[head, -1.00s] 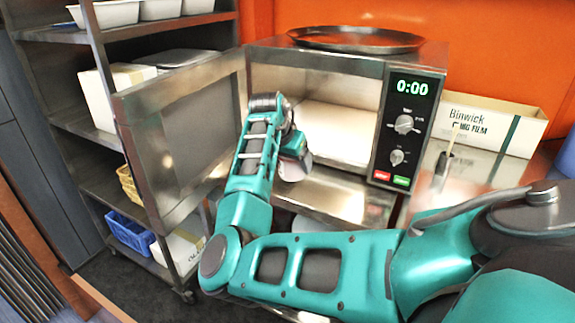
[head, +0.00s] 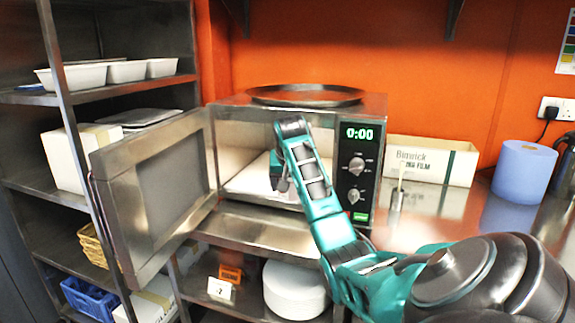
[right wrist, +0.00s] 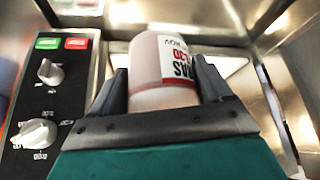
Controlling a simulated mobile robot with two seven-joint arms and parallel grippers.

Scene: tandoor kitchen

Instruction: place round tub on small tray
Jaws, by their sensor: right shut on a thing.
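The round tub (right wrist: 165,70), pale with a white label in red and black print, is between the fingers of my right gripper (right wrist: 163,88) in the right wrist view. The gripper is shut on it. In the head view my right gripper (head: 280,180) is at the mouth of the open microwave (head: 338,128), and the tub is mostly hidden behind the arm. A round, dark metal tray (head: 305,95) lies on top of the microwave. I cannot tell whether it is the small tray. My left gripper is not in view.
The microwave door (head: 155,195) stands wide open to the left. A metal rack (head: 125,87) with white tubs is beyond it. A film box (head: 432,160) and a blue roll (head: 524,172) stand on the steel counter (head: 430,212). White plates (head: 295,290) are stacked below.

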